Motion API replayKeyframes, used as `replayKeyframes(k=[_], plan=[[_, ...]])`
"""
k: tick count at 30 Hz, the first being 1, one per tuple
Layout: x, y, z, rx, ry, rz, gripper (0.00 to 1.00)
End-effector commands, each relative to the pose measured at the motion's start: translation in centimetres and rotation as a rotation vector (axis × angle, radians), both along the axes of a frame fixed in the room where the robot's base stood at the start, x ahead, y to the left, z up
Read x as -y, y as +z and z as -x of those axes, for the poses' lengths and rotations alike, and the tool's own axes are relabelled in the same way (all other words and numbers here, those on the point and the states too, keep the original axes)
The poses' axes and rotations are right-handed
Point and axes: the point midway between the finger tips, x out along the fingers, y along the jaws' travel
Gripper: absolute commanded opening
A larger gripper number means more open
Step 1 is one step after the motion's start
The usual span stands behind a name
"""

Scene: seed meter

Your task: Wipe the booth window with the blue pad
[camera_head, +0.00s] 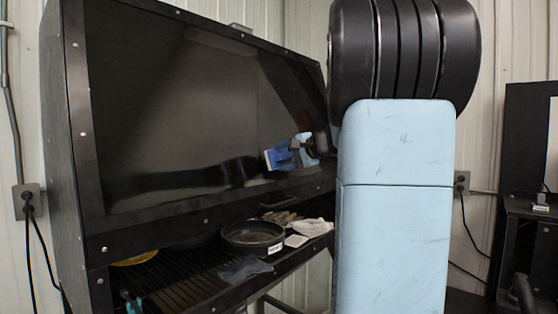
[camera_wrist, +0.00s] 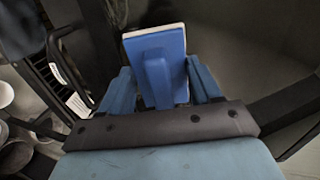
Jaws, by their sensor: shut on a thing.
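The booth window (camera_head: 165,110) is a large dark glossy pane in a black frame, filling the left of the head view. The blue pad (camera_head: 278,156) is in front of the window's lower right part, and its reflection or contact edge makes touching hard to tell. In the wrist view the pad (camera_wrist: 158,62) shows a blue back with a raised grip and a pale edge. My gripper (camera_wrist: 157,90) is shut on the pad's grip, one blue finger on each side. My arm hides the window's right end in the head view.
Below the window is a slatted shelf (camera_head: 185,290) with a black round pan (camera_head: 253,237), a white cloth (camera_head: 311,227), a dark cloth (camera_head: 245,269) and a yellow dish (camera_head: 135,258). A black handle (camera_head: 285,202) is on the frame under the pane.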

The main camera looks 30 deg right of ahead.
Motion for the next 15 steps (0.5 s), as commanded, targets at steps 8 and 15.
replayKeyframes(k=[8, 15], plan=[[0.12, 0.09, 0.32, 0.000, 0.000, -0.001, 0.35], [0.35, 0.27, 0.88, 0.000, -0.001, 0.000, 0.35]])
